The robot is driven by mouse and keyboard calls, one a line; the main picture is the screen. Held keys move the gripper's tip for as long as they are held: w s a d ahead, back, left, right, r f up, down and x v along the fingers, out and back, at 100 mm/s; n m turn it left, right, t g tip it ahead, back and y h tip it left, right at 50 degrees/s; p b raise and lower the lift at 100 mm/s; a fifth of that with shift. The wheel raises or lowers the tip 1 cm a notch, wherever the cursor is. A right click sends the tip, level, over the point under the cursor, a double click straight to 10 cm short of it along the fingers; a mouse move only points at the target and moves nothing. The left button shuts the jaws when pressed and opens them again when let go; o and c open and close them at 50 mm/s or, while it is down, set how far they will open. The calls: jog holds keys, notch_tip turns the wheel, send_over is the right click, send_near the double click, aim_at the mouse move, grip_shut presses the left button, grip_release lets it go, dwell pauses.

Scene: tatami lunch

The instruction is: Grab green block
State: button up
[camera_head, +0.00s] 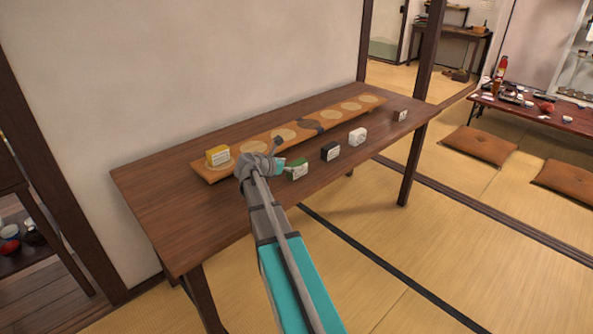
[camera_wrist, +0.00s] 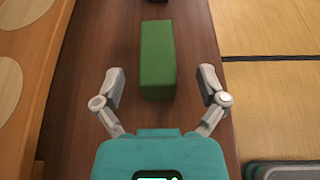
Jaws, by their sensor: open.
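The green block (camera_wrist: 157,60) lies on the brown wooden table, its long side running away from my gripper in the wrist view. In the head view the green block (camera_head: 297,170) sits near the table's front edge, with a pale front face. My gripper (camera_wrist: 160,88) is open, with one finger on each side of the block's near end. Gaps show between the block and both fingers, and nothing is held. In the head view my gripper (camera_head: 281,166) is just left of the block and partly hidden by my arm.
A black block (camera_head: 330,151), a white block (camera_head: 357,137) and a small brown block (camera_head: 400,115) stand farther right. The table (camera_head: 160,215) is bare at left.

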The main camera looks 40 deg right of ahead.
aim_at(299, 161)
jog(key=shift+b+x, duration=0.9)
jog(key=shift+x, duration=1.65)
jog(key=shift+w+a+r, duration=0.1)
jog(key=shift+w, duration=0.1)
jog(key=c, duration=1.2)
jog(key=shift+c, duration=0.2)
jog(key=shift+r, duration=0.2)
notch_tip(299, 161, up, 2)
jog(key=shift+r+p, duration=0.1)
jog(key=shift+p, duration=1.15)
jog(key=s+a+r+p, duration=0.7)
jog(key=s+r+p, duration=0.3)
jog(key=s, duration=0.2)
jog(key=shift+a+r, duration=0.2)
